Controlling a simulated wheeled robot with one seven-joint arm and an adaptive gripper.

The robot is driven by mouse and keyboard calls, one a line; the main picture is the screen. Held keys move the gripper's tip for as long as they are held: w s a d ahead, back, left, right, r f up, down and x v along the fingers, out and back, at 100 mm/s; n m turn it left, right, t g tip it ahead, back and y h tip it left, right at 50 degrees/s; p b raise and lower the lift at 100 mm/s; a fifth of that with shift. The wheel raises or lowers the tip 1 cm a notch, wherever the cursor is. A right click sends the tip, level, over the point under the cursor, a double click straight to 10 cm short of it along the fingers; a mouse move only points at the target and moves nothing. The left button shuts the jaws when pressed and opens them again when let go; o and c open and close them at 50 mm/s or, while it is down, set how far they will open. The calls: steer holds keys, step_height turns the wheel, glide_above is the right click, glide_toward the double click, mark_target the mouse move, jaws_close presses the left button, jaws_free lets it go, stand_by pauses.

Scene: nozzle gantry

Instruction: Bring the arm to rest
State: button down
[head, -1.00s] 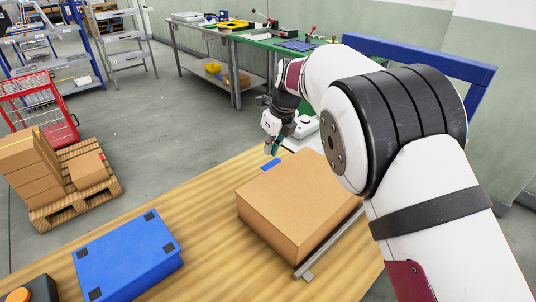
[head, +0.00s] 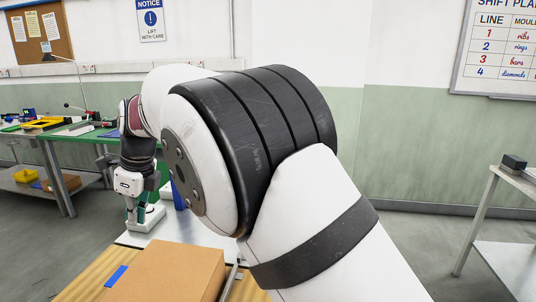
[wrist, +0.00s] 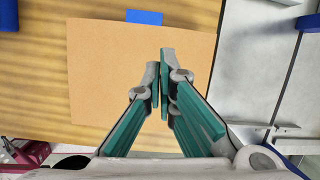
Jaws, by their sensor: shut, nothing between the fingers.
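My arm (head: 250,150) fills the middle of the head view, bent at the elbow. My gripper (head: 136,220) hangs downward beyond the cardboard box (head: 172,275) in the head view. In the wrist view, its green and grey fingers (wrist: 164,72) are together with nothing between them. The closed cardboard box (wrist: 100,70) shows below the fingers in the wrist view, apart from them as far as I can tell. It lies on the wooden tabletop (wrist: 32,60).
A blue patch (head: 117,276) lies beside the box. A white object (head: 152,218) stands near my gripper on a pale surface. A green workbench (head: 85,137) with tools stands at the back left. A metal table (head: 505,255) stands at right, with open floor before it.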

steer(key=d+r+n, duration=0.2)
steer(key=d+r, duration=0.2)
steer(key=d, duration=0.4)
steer(key=d+r+n+t, duration=0.1)
steer(key=d+r+n, duration=0.15)
steer(key=d, duration=0.55)
steer(key=d+r+n, duration=0.1)
steer(key=d+r, duration=0.3)
steer(key=d, duration=0.4)
steer(key=s+d+r+n+t+h, duration=0.1)
steer(key=s+d+n, duration=0.1)
steer(key=s+d, duration=0.45)
steer(key=s+d+r+n, duration=0.2)
steer(key=s+d+n, duration=0.1)
steer(key=d, duration=0.6)
steer(key=s+d+f+n+h, duration=0.1)
steer(key=s+d+f+n, duration=0.1)
steer(key=s+d, duration=0.2)
steer(key=s+d+f+n+t, duration=0.1)
steer(key=s+d+f+n, duration=0.2)
steer(key=s, duration=0.4)
steer(key=s+d+f+n+h, duration=0.1)
steer(key=s+d+f+n, duration=0.1)
steer(key=s+d, duration=0.3)
steer(key=shift+s+d+f+h+p, duration=0.35)
steer(key=shift+s+f, duration=0.15)
steer(key=shift+s, duration=0.25)
